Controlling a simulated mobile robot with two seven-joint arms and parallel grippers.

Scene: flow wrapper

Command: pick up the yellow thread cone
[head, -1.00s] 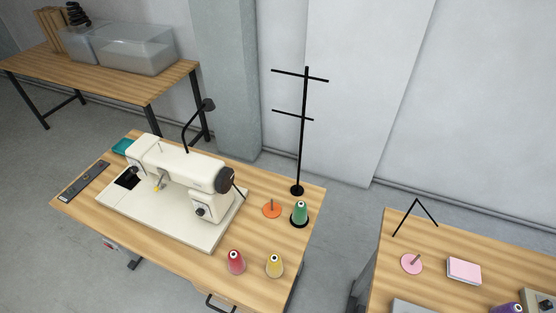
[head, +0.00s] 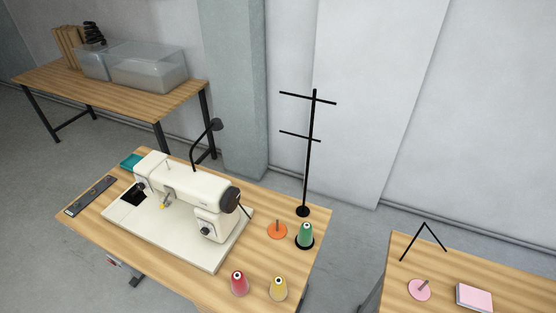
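The yellow thread cone (head: 278,288) stands upright near the front right edge of the sewing table (head: 185,275). A red thread cone (head: 239,283) stands just to its left, with a small gap between them. A green thread cone (head: 305,235) stands on a black base further back, near the right edge. Neither of my grippers shows in the head view.
A white sewing machine (head: 190,205) fills the table's middle. A second table (head: 455,270) on the right holds a pink disc (head: 419,289) and pink block (head: 474,297).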

